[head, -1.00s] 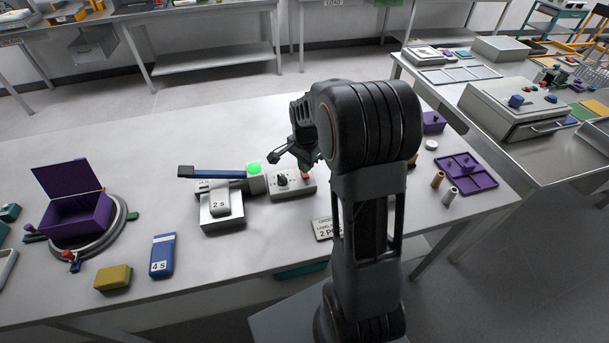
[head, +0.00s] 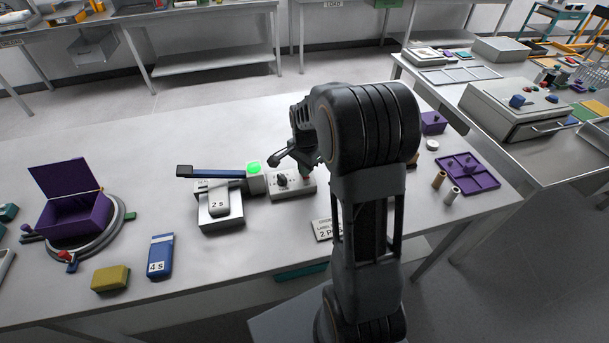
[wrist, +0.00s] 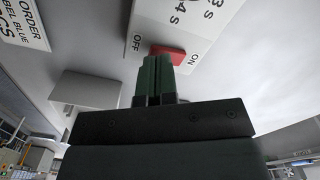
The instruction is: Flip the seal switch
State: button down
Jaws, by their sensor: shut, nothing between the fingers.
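The seal switch is a small red switch (wrist: 168,53) on a light panel, between the printed words OFF and ON in the wrist view. In the head view the red switch (head: 305,177) is at the right end of a grey control box (head: 291,191), mostly hidden by my gripper. A dark knob (head: 281,180) sits left of it. My gripper (wrist: 157,62) is shut and empty, with its green fingertips right at the switch and overlapping its edge. I cannot tell whether they touch it. In the head view my gripper (head: 305,168) is just above the box.
Left of the box stand a green-lit block (head: 254,168) and a device with a blue lever (head: 215,174) and a "2 s" block (head: 219,203). A white order card (head: 323,230) lies in front. A purple tray (head: 475,177) is at right. The table's back left is clear.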

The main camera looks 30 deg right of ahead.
jog(key=shift+f+b, duration=0.4)
jog(key=shift+f, duration=0.25)
jog(key=shift+r, duration=0.15)
jog(key=shift+r+p, duration=2.75)
jog(key=shift+r, duration=0.65)
